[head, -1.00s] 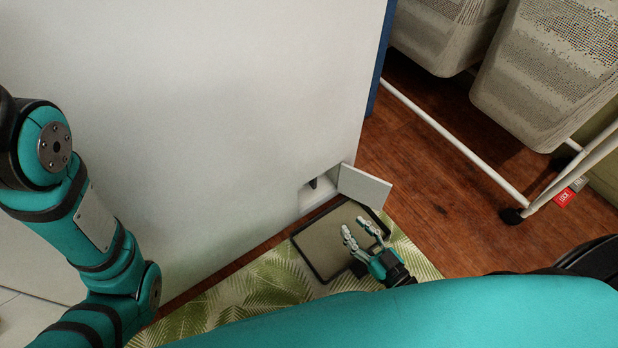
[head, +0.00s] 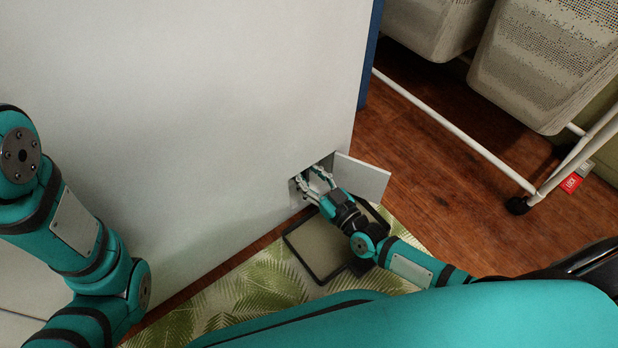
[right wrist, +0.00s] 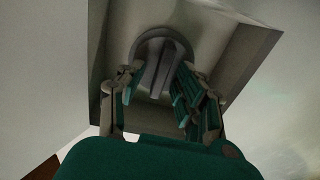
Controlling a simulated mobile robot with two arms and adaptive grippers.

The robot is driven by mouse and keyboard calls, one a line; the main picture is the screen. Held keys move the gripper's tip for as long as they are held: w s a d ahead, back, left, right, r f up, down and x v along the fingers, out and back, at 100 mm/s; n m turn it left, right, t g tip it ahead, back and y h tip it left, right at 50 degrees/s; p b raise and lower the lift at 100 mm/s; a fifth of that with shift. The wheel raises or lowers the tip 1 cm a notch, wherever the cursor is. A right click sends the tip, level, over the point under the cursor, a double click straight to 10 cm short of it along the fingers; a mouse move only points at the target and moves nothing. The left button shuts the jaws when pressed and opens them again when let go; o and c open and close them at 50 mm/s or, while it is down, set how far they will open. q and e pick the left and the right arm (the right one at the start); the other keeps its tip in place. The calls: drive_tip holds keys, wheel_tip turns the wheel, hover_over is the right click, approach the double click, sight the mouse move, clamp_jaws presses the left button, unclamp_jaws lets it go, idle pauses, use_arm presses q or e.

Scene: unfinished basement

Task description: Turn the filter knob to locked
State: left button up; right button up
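The filter knob (right wrist: 157,64) is a grey round disc with a raised grip bar, set inside a small recess in the white cabinet (head: 190,100). In the right wrist view its bar stands close to upright. The recess's small white door (head: 361,178) is swung open to the right. My right gripper (head: 309,178) is at the recess, its fingers reaching in. In the right wrist view the gripper (right wrist: 156,88) is open, with one finger left and one right of the bar. A gap shows on the left; contact on the right is unclear. My left gripper is out of view.
A dark-rimmed tray (head: 318,250) lies on a leaf-patterned mat (head: 260,285) below the recess. A white wheeled rack (head: 450,135) with mesh baskets (head: 545,65) stands at the right. The wooden floor (head: 440,190) between is clear.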

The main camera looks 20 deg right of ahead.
clamp_jaws()
drive_tip(key=shift+m, duration=0.3)
idle(0.3)
drive_tip(key=m+p, duration=0.1)
drive_tip(key=m, duration=0.1)
drive_tip(key=shift+m, duration=0.3)
drive_tip(key=m, duration=0.3)
drive_tip(key=shift+w+d+m+p, duration=0.1)
drive_tip(key=shift+d+m+p, duration=0.05)
drive_tip(key=shift+m+p, duration=0.2)
drive_tip(key=m, duration=0.5)
drive_tip(key=shift+d+f, duration=0.1)
drive_tip(key=shift+f, duration=0.1)
drive_tip(key=m, duration=0.6)
drive_tip(key=shift+f+b, duration=0.15)
drive_tip(key=shift+b, duration=0.25)
